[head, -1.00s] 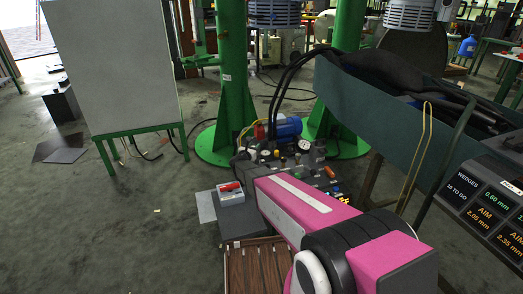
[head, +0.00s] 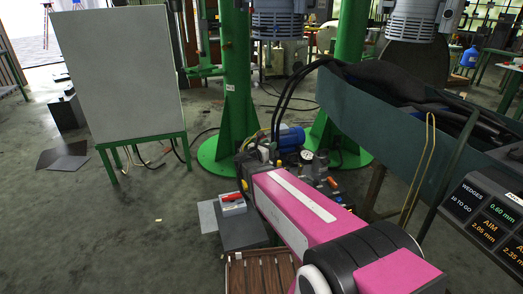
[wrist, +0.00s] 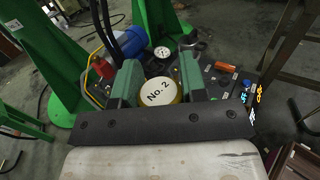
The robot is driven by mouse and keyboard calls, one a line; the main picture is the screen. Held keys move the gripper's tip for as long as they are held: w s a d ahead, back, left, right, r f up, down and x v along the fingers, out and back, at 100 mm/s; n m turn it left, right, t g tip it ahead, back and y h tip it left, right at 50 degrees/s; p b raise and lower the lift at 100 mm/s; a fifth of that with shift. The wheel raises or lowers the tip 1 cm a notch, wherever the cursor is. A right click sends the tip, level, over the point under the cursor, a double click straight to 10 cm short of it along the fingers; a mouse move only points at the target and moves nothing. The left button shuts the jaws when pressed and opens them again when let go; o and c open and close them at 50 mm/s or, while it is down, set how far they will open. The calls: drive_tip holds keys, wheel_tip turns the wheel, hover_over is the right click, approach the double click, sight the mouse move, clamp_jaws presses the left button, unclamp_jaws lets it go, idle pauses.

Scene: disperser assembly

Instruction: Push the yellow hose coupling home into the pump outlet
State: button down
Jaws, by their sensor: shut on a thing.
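My gripper (wrist: 158,84) shows in the wrist view, its two green fingers on either side of a round yellow-rimmed piece with a white "No. 2" face (wrist: 158,94), which I take for the yellow hose coupling. It is shut on this piece. The pump unit, with its blue motor (head: 291,138), stands straight ahead in the head view; the motor also shows at upper left in the wrist view (wrist: 111,33). The outlet is hidden, and I cannot tell how far the coupling sits in it. In the head view my arm hides the gripper and coupling.
Black hoses (head: 283,98) rise close behind the pump. Green columns (head: 229,90) flank it. A long dark green trough (head: 390,120) runs along the right. A grey box with a red-topped item (head: 232,203) stands left of my arm. The floor at left is mostly clear.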

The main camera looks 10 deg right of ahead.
drive_tip(key=s+d+r+m+g+h, duration=0.1)
drive_tip(key=s+d+r+g, duration=0.1)
drive_tip(key=s+r, duration=0.4)
drive_tip(key=s+d, duration=0.1)
drive_tip(key=s, duration=0.3)
drive_tip(key=shift+d+r+m+h, duration=0.25)
drive_tip(key=shift+r+m+h, duration=0.05)
drive_tip(key=shift+r, duration=0.05)
